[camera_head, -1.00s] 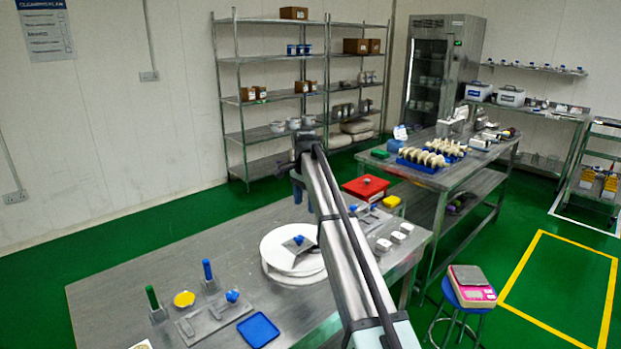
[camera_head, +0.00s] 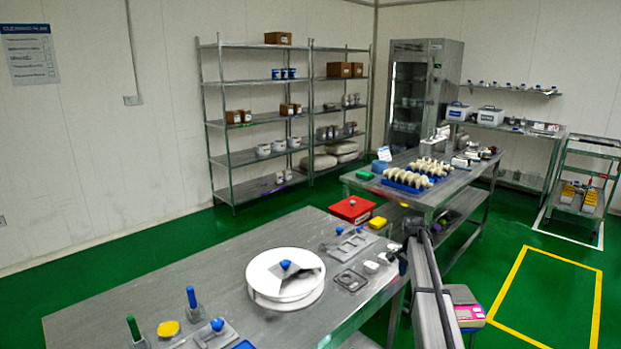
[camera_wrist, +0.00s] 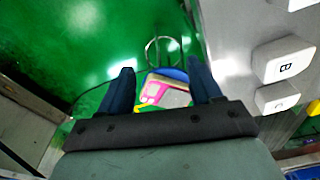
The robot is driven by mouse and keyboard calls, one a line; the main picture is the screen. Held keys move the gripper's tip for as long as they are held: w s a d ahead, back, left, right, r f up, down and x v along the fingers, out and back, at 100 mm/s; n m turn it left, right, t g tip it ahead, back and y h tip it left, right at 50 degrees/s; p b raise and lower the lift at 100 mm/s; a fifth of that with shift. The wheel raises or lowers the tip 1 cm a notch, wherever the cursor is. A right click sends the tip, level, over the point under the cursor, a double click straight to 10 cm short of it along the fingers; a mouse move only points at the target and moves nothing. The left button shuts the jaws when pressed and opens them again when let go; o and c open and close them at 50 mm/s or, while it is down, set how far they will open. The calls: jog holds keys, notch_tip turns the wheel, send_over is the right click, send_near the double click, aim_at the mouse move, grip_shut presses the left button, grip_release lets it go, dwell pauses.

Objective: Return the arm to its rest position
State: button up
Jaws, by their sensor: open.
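My gripper (camera_wrist: 163,82) shows in the wrist view with its two dark blue fingers apart and nothing between them. Beyond the fingers, lower down, are a pink scale (camera_wrist: 165,92) and the blue stool under it. In the head view my arm (camera_head: 428,285) rises from the bottom right, along the right edge of the near steel table (camera_head: 130,270). The fingers cannot be made out in the head view.
A round white turntable (camera_head: 262,290) with a blue-knobbed metal piece stands on the near table. Small white blocks (camera_head: 371,267) lie near its right edge, close to my arm. A red box (camera_head: 352,209) is behind them. Green floor (camera_head: 500,320) is open on the right.

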jog(key=s+a+f+n+g, duration=0.25)
jog(key=s+a+f, duration=0.35)
jog(key=s+f, duration=0.85)
jog(key=s+a+f+n+g, duration=0.1)
jog(key=s+a+f+n, duration=0.3)
jog(key=s+f, duration=1.05)
jog(key=s+a+f+n+g, duration=0.1)
jog(key=s+a+f, duration=0.1)
jog(key=s, duration=1)
jog(key=s+a+f+n+g, duration=0.1)
jog(key=s+f, duration=0.4)
jog(key=s, duration=0.7)
jog(key=s+a+f+n+g+y, duration=0.1)
jog(key=s+a+f+n+g, duration=0.1)
jog(key=s, duration=1)
notch_tip(320, 180, down, 2)
jog(key=a+n, duration=0.1)
jog(key=a, duration=0.1)
jog(key=shift+s+a+f, duration=0.2)
jog(key=shift+s+a, duration=0.05)
jog(key=shift+a, duration=0.1)
